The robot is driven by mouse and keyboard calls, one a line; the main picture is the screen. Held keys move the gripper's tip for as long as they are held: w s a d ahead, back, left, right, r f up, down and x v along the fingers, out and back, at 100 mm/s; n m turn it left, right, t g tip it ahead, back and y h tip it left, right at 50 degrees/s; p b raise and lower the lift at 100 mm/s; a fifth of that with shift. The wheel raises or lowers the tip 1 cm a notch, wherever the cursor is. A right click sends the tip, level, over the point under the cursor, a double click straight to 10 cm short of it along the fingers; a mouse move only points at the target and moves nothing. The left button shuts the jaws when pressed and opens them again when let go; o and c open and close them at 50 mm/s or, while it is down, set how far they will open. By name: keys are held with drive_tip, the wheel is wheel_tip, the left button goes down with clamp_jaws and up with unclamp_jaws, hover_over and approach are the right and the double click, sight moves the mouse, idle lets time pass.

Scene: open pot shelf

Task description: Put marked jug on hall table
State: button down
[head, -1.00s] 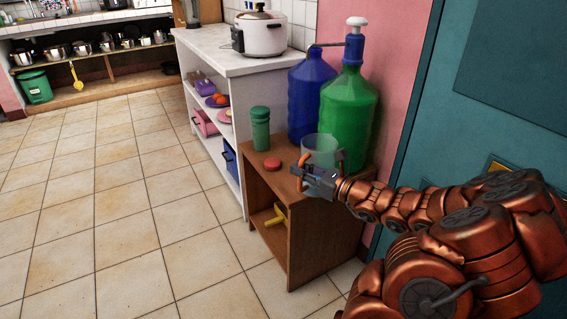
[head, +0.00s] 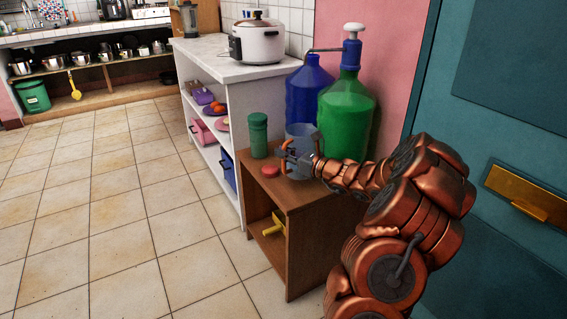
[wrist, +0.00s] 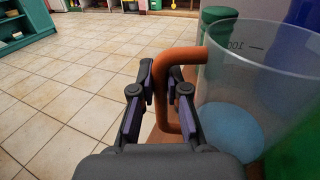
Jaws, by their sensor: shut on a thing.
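The marked jug (head: 302,137) is clear with an orange-brown handle (wrist: 180,60). In the wrist view the jug (wrist: 262,85) shows dark scale marks and a blue round area low inside. My gripper (head: 288,158) is shut on the handle, with its two fingers (wrist: 160,90) either side of the handle's upright bar. The jug looks upright, over the brown wooden table (head: 308,200) in the head view. My gripper partly hides its lower part, so I cannot tell whether its base touches the top.
A green bottle with a pump (head: 347,115) and a blue bottle (head: 308,90) stand close behind the jug. A green canister (head: 258,135) and a red disc (head: 270,170) sit to its left. A white shelf (head: 232,105) adjoins; tiled floor is clear at left.

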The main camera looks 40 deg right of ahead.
sight(284, 161)
drive_tip(key=shift+w+d+f, duration=0.15)
drive_tip(key=shift+w, duration=0.25)
drive_tip(key=shift+f+b, duration=0.75)
drive_tip(key=shift+f, duration=0.8)
drive_tip(key=c, duration=1.2)
unclamp_jaws()
drive_tip(key=shift+f, duration=0.15)
drive_tip(key=shift+s+r, duration=0.2)
drive_tip(key=p+v, duration=0.2)
drive_tip(key=v, duration=0.9)
drive_tip(key=shift+s, duration=0.35)
